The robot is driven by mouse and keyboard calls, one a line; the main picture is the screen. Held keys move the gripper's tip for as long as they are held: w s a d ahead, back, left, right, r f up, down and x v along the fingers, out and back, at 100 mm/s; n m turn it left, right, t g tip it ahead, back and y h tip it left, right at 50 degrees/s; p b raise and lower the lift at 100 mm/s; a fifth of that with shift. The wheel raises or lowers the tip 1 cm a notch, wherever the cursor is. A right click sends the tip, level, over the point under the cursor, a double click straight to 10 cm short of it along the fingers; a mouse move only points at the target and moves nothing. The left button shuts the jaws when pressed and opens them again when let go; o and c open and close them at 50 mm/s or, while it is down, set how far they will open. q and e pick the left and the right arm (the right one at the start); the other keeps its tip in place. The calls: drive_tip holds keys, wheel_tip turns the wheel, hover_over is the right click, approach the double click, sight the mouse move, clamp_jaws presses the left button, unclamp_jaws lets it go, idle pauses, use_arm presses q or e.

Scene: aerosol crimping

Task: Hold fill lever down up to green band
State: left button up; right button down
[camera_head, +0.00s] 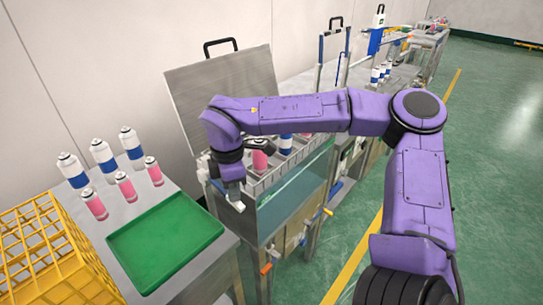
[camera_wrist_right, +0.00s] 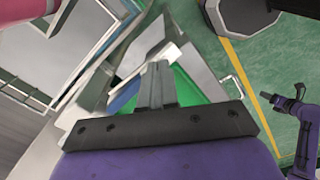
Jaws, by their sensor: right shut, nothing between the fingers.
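My right gripper (camera_head: 235,190) is over the front left corner of the filling station (camera_head: 290,205), pointing down. In the right wrist view its fingers (camera_wrist_right: 157,72) are shut with nothing between them. A pale bar (camera_wrist_right: 130,72) shows close by the fingertips; I cannot tell whether it is the fill lever or whether the fingers touch it. A bright green patch (camera_wrist_right: 188,92) shows behind the fingers; I cannot tell whether it is the green band. The lever's height against the band is not readable. My left gripper is not in the head view.
A green tray (camera_head: 165,238), a yellow crate (camera_head: 45,245) and several cans stand on the left bench. A pink can (camera_head: 260,158) is in the station's rack beside my wrist. An open lid (camera_head: 225,90) stands behind. Green floor (camera_head: 480,200) is clear at right.

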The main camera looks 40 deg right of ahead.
drive_tip(key=shift+r, duration=0.1)
idle(0.3)
drive_tip(key=shift+s+r+p, duration=0.15)
drive_tip(key=shift+r+p, duration=0.35)
drive_tip(key=shift+r, duration=0.3)
idle(3.7)
wheel_tip(320, 180, up, 9)
drive_tip(key=p, duration=0.6)
